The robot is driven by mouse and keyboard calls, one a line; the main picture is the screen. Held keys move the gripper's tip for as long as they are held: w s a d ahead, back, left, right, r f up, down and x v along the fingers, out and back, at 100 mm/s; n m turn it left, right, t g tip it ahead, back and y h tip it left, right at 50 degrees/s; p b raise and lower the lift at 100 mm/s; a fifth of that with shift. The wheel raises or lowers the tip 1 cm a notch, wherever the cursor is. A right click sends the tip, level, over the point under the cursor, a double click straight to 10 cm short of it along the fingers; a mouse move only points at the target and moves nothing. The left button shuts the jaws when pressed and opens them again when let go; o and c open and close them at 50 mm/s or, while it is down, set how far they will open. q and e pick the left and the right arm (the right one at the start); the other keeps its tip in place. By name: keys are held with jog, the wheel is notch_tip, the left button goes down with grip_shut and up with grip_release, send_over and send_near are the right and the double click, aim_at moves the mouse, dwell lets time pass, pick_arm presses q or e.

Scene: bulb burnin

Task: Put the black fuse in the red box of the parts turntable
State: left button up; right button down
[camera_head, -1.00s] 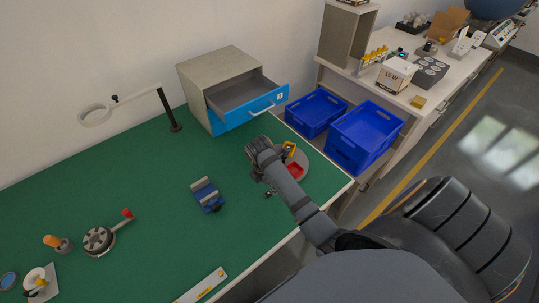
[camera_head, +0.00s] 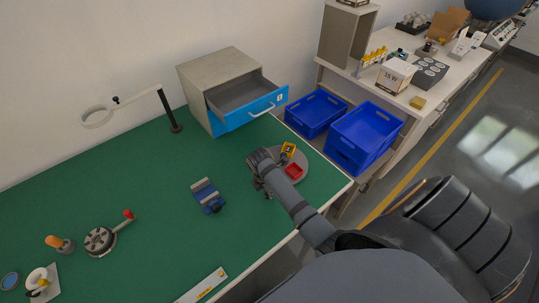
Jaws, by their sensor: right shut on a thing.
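The parts turntable (camera_head: 303,164) is a grey disc near the right edge of the green table. My left gripper is not in view.
A cabinet with an open blue-fronted drawer (camera_head: 250,111) stands behind the turntable. A blue clamp-like fixture (camera_head: 208,196) lies to the left on the green table (camera_head: 150,200). Two blue crates (camera_head: 364,135) stand to the right. A magnifier lamp (camera_head: 172,112) stands at the back.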

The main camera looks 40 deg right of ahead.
jog(key=shift+r, duration=0.1)
jog(key=shift+r, duration=0.4)
jog(key=s+r+b, duration=0.1)
jog(key=s+r, duration=0.9)
jog(key=s, duration=0.4)
jog(key=shift+r+b, duration=0.2)
jog(key=shift+b, duration=0.1)
jog(key=shift+d, duration=0.1)
